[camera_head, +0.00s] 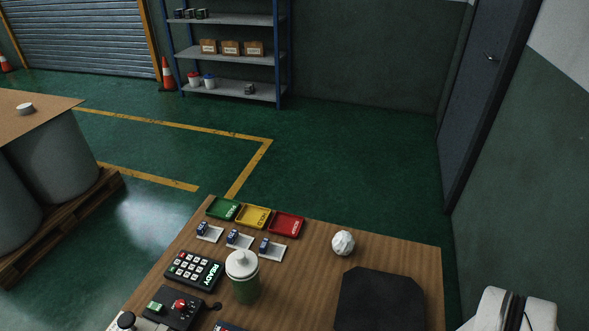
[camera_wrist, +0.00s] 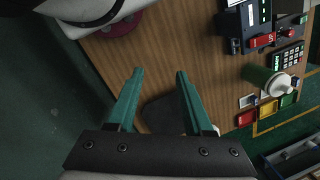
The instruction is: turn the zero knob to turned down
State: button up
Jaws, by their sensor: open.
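No knob is plainly marked as the zero knob. A black round knob (camera_head: 126,320) shows at the bottom left edge of the head view, partly cut off; I cannot tell its setting or whether it is the zero knob. Beside it is a dark control box (camera_head: 172,307) with a red button and a green part. In the wrist view, dark instruments (camera_wrist: 256,22) stand at the upper right, too small to read. My gripper (camera_wrist: 160,72) is open and empty, its two teal fingers apart above the wooden table, well away from the instruments.
A green cup with a white lid (camera_head: 243,277) stands by a keypad (camera_head: 193,269). Green (camera_head: 223,208), yellow (camera_head: 254,216) and red (camera_head: 286,224) trays line the far edge. A crumpled white ball (camera_head: 343,243) and a dark pad (camera_head: 381,301) lie right; wood between is bare.

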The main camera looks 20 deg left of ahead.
jog(key=w+a+r+n+g, duration=0.2)
jog(key=w+a+r, duration=0.2)
jog(key=w+a, duration=0.5)
jog(key=w+a+f+n+g+h, duration=0.1)
jog(key=w+a+f+n, duration=0.15)
jog(key=w+a, duration=0.7)
jog(key=s+a+f+g+h, duration=0.15)
jog(key=a+f, duration=0.55)
jog(key=a, duration=0.7)
jog(key=shift+y, duration=0.25)
jog(key=x, duration=1.5)
jog(key=shift+s+d+f, duration=0.25)
jog(key=shift+d+f, duration=0.1)
grip_shut()
